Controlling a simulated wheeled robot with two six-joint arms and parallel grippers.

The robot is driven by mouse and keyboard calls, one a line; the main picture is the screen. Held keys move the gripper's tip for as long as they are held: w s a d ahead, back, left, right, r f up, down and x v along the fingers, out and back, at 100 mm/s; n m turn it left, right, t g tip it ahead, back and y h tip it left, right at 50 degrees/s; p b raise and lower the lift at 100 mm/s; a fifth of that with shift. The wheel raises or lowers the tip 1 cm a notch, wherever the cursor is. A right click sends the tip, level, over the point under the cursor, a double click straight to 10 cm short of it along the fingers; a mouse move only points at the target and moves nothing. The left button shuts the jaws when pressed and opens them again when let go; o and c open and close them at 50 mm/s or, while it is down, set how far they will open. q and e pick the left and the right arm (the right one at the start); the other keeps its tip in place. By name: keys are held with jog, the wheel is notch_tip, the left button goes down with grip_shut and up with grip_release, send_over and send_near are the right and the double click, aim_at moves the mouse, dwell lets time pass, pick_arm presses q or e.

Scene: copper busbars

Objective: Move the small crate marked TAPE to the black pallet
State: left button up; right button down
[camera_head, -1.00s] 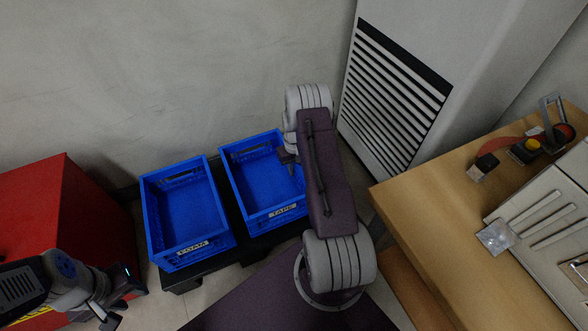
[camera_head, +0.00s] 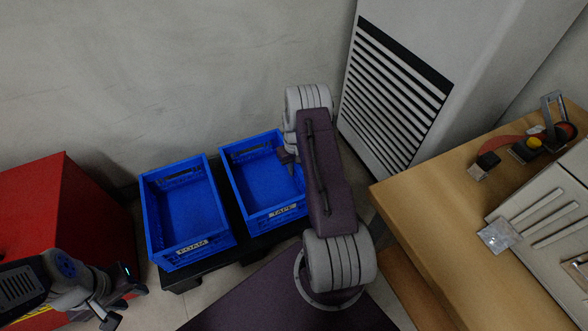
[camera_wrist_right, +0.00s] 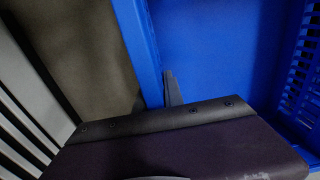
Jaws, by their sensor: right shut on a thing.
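The blue crate labelled TAPE (camera_head: 264,185) sits on the black pallet (camera_head: 185,282), to the right of another blue crate. It looks level and empty. My right gripper (camera_head: 290,160) is at its right wall, partly hidden by my own arm. In the right wrist view a dark finger (camera_wrist_right: 172,90) lies against the inner side of the blue wall (camera_wrist_right: 146,50), and the gripper is shut on that wall. The other finger is hidden. My left gripper (camera_head: 125,306) is open and empty at the lower left, away from the crates.
A second blue crate labelled FOAM (camera_head: 190,210) stands on the pallet's left part. A red cabinet (camera_head: 50,210) is at the left. A grey vented cabinet (camera_head: 395,100) and a wooden table (camera_head: 430,215) with tools stand at the right. A wall is behind.

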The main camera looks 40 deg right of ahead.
dwell(0.6)
dwell(0.3)
jog(key=c, duration=1.4)
grip_release()
jog(key=shift+f, duration=0.1)
jog(key=shift+o, duration=0.2)
notch_tip(320, 180, up, 9)
jog(key=p, duration=0.5)
jog(key=shift+p, duration=0.35)
